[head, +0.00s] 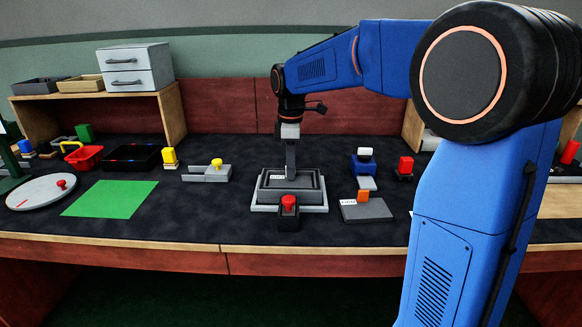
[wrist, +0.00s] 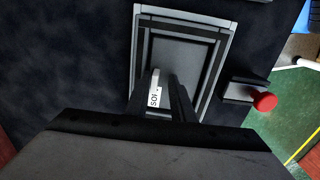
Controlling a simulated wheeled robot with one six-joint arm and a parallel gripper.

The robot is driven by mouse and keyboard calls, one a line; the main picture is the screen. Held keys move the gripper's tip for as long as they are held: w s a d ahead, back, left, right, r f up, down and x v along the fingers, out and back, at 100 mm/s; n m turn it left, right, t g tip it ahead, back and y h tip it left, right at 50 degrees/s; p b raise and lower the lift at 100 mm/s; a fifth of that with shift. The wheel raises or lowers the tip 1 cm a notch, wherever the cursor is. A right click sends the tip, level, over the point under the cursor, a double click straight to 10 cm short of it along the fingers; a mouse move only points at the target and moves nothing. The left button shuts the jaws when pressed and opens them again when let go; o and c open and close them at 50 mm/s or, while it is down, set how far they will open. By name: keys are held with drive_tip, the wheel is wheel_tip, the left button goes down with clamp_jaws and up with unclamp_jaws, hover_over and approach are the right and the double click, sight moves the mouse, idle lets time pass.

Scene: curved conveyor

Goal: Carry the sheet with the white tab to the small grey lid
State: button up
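My gripper (head: 291,178) points down into a grey, dark-rimmed tray-like piece (head: 262,199) at the middle of the bench. In the wrist view my gripper (wrist: 162,82) has its dark fingers on either side of a pale piece with a white lettered tab (wrist: 154,94). The white tab also shows in the head view (head: 277,177). Whether the fingers press on the piece is not clear. A flat grey plate (head: 375,212) with a white label lies to the right. I cannot tell whether this is the small grey lid.
A red-knobbed dark block (head: 289,219) stands just in front of the tray-like piece. A grey block with a yellow knob (head: 208,174) is to its left. A green mat (head: 110,199) and a white disc (head: 40,193) lie farther left. A blue block (head: 363,166) stands right.

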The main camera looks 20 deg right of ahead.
wheel_tip(320, 180, up, 12)
drive_tip(key=s+d+f+m+t, duration=0.15)
drive_tip(key=s+m, duration=0.25)
drive_tip(key=s, duration=0.5)
drive_tip(key=s+d+f+m+t, duration=0.1)
drive_tip(key=s+d+f+m, duration=0.2)
drive_tip(key=s, duration=0.6)
drive_tip(key=s+d+f+m+t, duration=0.2)
drive_tip(key=s+f+m, duration=0.5)
drive_tip(key=s+f, duration=0.6)
drive_tip(key=shift+s+d+f, duration=0.15)
drive_tip(key=shift+s+d, duration=0.1)
drive_tip(key=shift+s, duration=0.95)
